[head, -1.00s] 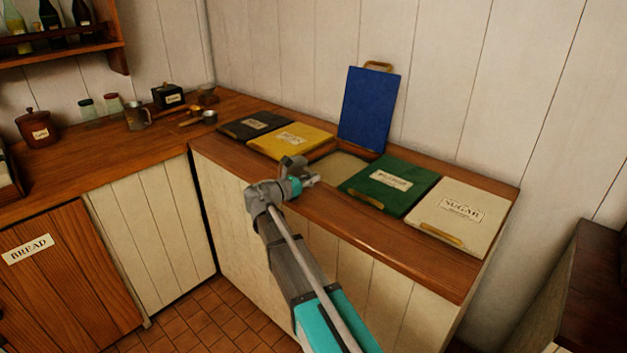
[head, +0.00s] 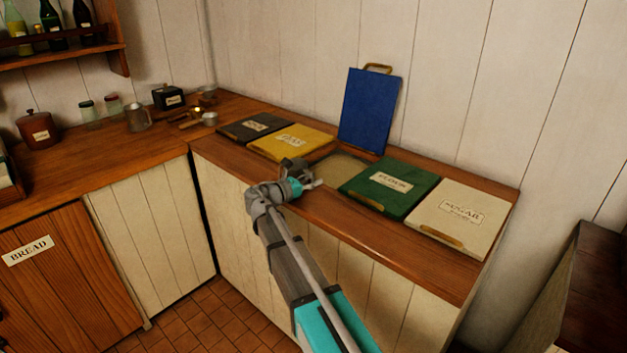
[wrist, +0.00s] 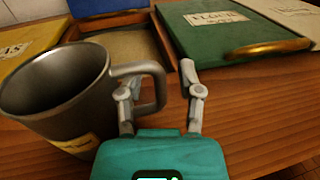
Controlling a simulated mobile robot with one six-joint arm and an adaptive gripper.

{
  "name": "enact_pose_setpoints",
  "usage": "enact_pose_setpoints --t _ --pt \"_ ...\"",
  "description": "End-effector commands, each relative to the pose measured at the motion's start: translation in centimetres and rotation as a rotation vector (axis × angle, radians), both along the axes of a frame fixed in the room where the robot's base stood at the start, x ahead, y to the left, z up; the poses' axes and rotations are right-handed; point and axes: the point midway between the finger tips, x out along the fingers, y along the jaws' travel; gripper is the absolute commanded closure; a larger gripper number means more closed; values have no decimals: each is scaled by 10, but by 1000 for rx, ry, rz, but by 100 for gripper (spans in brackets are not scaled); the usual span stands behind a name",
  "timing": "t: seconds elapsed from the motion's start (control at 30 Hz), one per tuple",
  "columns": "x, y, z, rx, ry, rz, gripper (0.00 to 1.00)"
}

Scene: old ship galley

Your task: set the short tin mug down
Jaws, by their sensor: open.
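A grey tin mug (wrist: 50,95) with a yellow label low on its side is at the left of the wrist view, over the wooden counter front. It looks about upright. Its base is partly cut off, so contact with the wood is hard to tell. Its handle (wrist: 157,70) points right, toward my gripper (wrist: 160,85). The fingers are spread apart, with the handle's outer part between them and the left finger close against the loop. In the head view my gripper (head: 306,180) is at the counter's front edge; the mug is hard to separate from it there.
An open bin (head: 340,170) lies just behind, its blue lid (head: 370,110) leaning on the wall. A yellow lid (head: 290,140) is left, green flour (head: 390,185) and white sugar (head: 460,215) lids right. Another tin mug (head: 138,118) stands on the left counter.

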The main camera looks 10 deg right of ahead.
Motion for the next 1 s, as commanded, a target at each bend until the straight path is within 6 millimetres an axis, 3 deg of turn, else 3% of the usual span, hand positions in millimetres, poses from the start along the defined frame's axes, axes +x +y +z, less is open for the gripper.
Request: enact_pose_setpoints --t 0.7,1.0 --pt "-40 89 0 0 0 2 53" --pt "-49 108 0 0 0 0 53"
